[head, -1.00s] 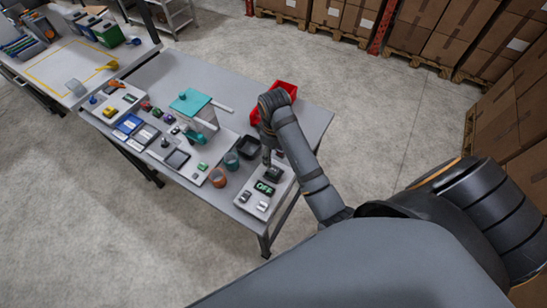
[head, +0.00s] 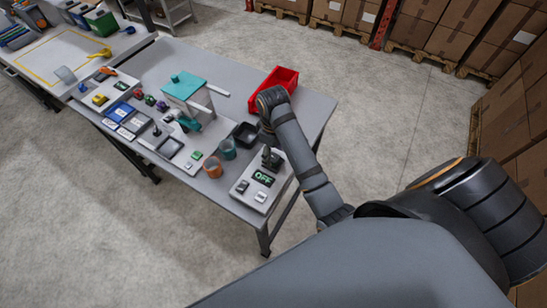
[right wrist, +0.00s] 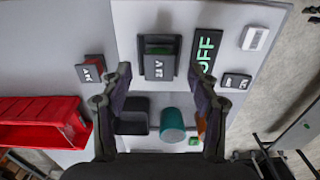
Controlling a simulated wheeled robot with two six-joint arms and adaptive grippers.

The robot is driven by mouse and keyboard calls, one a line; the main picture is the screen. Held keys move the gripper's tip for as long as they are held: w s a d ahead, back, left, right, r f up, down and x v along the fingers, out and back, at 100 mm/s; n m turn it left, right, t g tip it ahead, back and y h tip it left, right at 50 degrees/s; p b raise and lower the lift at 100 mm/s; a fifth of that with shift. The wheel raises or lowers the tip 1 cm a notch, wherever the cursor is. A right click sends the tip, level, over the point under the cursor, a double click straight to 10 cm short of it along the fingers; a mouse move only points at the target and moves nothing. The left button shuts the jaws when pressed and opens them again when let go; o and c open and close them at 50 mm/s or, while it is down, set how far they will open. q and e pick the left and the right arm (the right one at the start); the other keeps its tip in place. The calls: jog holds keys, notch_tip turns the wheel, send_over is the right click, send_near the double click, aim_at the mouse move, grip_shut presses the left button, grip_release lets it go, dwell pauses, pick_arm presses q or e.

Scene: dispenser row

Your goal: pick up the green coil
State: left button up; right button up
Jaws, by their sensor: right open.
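My right gripper (right wrist: 162,82) is open, one finger on each side of the block's line, with nothing held. In the head view my right gripper (head: 270,156) is over the far end of the panel (head: 247,193), and the coil is not clear there. My left gripper is out of view.
A red bin (head: 273,90), a black tray (head: 245,134), a teal cup (head: 227,149) and an orange cup (head: 212,168) stand close by. A dark block with a red part (right wrist: 93,68) is left of the coil in the wrist view. Small parts crowd the table's left side.

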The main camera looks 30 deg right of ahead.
notch_tip(320, 180, down, 3)
jog(key=shift+w+r+b, duration=0.1)
jog(key=shift+b, duration=0.5)
jog(key=shift+r, duration=0.15)
grip_shut()
